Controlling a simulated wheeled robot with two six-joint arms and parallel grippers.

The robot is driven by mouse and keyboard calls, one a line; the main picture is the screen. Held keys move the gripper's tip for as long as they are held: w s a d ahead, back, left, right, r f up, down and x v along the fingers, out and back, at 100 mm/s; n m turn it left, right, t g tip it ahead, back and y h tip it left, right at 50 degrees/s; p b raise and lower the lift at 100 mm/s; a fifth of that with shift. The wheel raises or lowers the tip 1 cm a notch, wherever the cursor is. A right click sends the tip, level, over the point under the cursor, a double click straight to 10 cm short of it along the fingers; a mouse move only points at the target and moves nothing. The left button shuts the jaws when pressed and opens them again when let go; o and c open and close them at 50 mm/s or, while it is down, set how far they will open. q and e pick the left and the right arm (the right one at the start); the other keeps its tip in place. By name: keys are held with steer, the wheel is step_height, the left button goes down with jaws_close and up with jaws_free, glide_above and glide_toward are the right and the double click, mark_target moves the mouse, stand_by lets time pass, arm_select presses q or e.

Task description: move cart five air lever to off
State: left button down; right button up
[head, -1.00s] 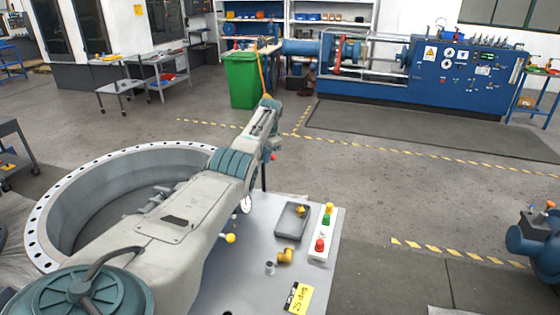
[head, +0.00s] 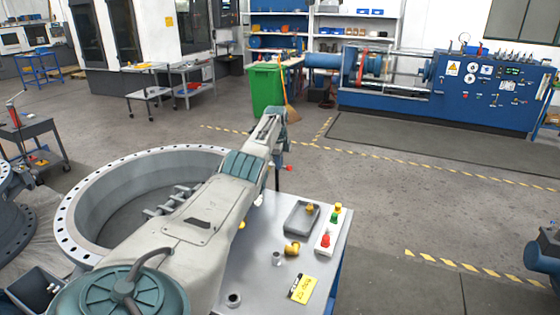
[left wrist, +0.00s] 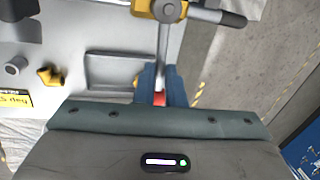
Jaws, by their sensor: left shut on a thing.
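The cart (head: 262,285) has a grey top with a yellow note on it; I cannot make out a cart number. In the left wrist view a valve with a yellow body (left wrist: 163,10) is at the top, with a grey bar running down from it to a red end (left wrist: 159,98). My left gripper (left wrist: 160,90) is shut on this lever, its blue fingers either side of the red end. In the head view my arm reaches over the cart's far left part. The gripper there is mostly hidden, and a small red tip (head: 289,168) shows beside it. My right gripper is out of view.
On the cart are a grey tray (head: 290,221), a button box (head: 324,243), a yellow fitting (head: 292,248) and a yellow note (head: 303,289). A large flanged ring (head: 85,205) stands close at its left. Open floor lies to the right.

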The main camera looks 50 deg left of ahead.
arm_select(q)
steer(key=shift+s+r+m, duration=0.15)
steer(key=shift+s+m, duration=0.1)
steer(key=shift+m, duration=0.25)
steer(key=c, duration=1.5)
jaws_free()
steer(key=shift+s, duration=0.2)
